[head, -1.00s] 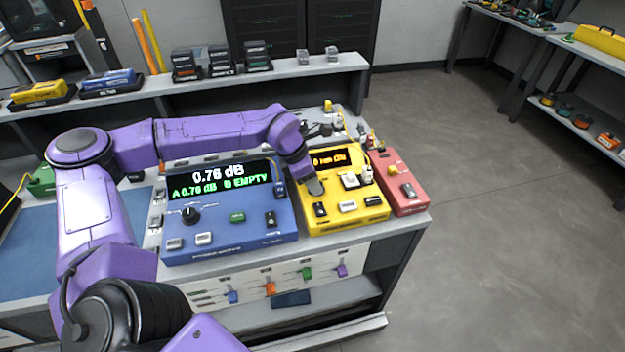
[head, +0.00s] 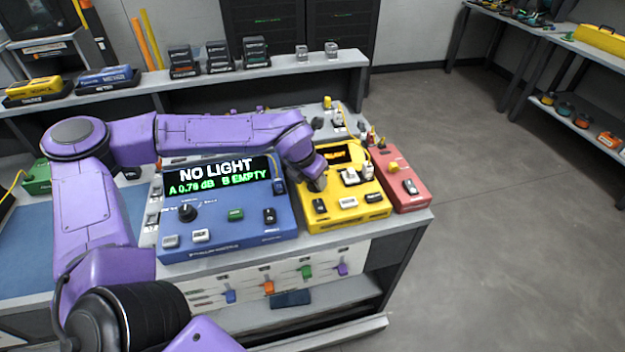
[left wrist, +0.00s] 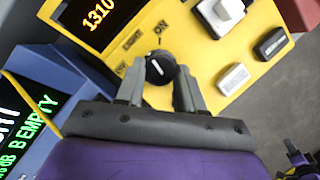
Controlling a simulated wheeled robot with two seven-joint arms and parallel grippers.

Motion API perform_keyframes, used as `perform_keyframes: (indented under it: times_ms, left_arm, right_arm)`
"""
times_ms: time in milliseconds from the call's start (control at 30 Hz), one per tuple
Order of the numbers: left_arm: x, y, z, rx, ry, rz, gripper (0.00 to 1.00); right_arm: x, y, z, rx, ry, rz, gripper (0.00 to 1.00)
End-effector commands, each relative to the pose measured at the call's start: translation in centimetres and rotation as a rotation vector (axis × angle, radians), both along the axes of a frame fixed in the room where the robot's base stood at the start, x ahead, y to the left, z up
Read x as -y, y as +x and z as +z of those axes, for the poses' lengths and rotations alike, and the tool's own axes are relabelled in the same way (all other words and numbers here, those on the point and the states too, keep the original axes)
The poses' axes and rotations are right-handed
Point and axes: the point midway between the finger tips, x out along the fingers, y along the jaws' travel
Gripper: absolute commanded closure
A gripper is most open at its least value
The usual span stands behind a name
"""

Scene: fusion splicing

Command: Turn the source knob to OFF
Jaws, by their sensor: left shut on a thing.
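The yellow light source box (head: 345,209) sits at the right end of the bench. Its round black knob (left wrist: 159,69) shows in the left wrist view, below a printed ON label (left wrist: 160,27). My left gripper (left wrist: 160,80) is shut on the knob, one grey finger on each side. In the head view my left wrist (head: 316,172) covers the knob and the fingertips. The orange source display (left wrist: 98,18) reads 1310 in the left wrist view; the rest is cut off. The blue power meter (head: 230,222) reads NO LIGHT, with A 0.76 dB and B EMPTY below. My right gripper is not seen.
A red box (head: 405,187) stands close to the right of the yellow box. White and black switches (left wrist: 231,78) sit beside the knob. A yellow cable (left wrist: 42,115) passes near my left gripper. The floor right of the bench is clear.

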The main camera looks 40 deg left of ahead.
Motion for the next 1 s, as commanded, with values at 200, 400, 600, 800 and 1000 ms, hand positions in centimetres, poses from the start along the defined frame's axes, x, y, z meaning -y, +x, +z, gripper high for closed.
perform_keyframes:
  times_ms: [200,400,600,800,1000]
  left_arm:
    - [0.2,0.1,-0.1,0.005,0.003,0.202,0.93]
    - [0.3,0.2,-0.2,0.006,0.002,0.393,0.93]
    - [0.5,0.3,-0.2,0.006,0.001,0.578,0.93]
    - [0.6,0.3,-0.1,0.005,0.0,0.737,0.93]
    - [0.7,0.4,-0.1,0.005,-0.001,0.852,0.93]
  right_arm:
    - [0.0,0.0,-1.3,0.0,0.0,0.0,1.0]
    - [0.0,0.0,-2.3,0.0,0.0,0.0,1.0]
    - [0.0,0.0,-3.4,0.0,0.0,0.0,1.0]
    - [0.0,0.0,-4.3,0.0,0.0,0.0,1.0]
    - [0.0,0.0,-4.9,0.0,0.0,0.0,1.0]
